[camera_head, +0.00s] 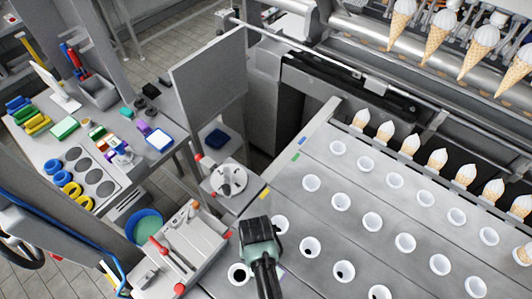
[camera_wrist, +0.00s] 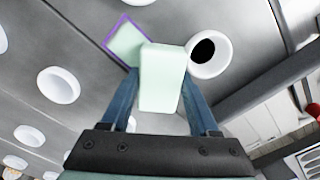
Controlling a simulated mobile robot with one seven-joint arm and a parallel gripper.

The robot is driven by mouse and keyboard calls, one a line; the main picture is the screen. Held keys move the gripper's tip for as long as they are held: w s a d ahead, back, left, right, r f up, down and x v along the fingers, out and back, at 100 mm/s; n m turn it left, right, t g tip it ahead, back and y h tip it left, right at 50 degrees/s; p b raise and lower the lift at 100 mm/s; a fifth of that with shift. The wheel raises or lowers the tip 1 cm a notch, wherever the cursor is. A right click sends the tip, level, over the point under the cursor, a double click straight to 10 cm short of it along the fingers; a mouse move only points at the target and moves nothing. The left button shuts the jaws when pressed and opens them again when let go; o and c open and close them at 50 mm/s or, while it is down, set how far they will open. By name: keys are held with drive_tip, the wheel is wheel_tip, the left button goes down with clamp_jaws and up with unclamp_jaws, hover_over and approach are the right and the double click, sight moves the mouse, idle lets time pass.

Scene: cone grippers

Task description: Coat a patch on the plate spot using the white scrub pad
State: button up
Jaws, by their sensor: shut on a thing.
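My gripper (camera_head: 262,245) is over the grey plate (camera_head: 330,258), at its near left part in the head view. In the wrist view its two blue fingers are shut on a pale, whitish-green block, the white scrub pad (camera_wrist: 162,75). A pale square with a purple outline, the plate spot (camera_wrist: 124,40), lies on the plate just beyond the pad and to its left. The pad overlaps the spot's lower right corner in that view; I cannot tell whether they touch. In the head view my gripper hides the pad.
A white-rimmed hole (camera_wrist: 209,56) is right beside the pad and spot. Rows of white cups (camera_head: 372,221) cover the plate. A tool tray (camera_head: 185,250) and a round-topped device (camera_head: 228,180) stand to the left. Ice-cream cones (camera_head: 437,160) line the far edge.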

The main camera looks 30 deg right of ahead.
drive_tip(key=shift+w+r, duration=0.1)
drive_tip(key=shift+w, duration=0.1)
drive_tip(key=shift+r+p, duration=0.6)
wheel_tip(320, 180, up, 5)
drive_tip(key=p, duration=0.4)
drive_tip(key=shift+f+p, duration=0.15)
drive_tip(key=shift+p, duration=0.25)
drive_tip(key=shift+r+p, duration=0.9)
drive_tip(key=shift+r, duration=0.05)
drive_tip(key=shift+s+r, duration=0.1)
drive_tip(key=shift+r, duration=0.45)
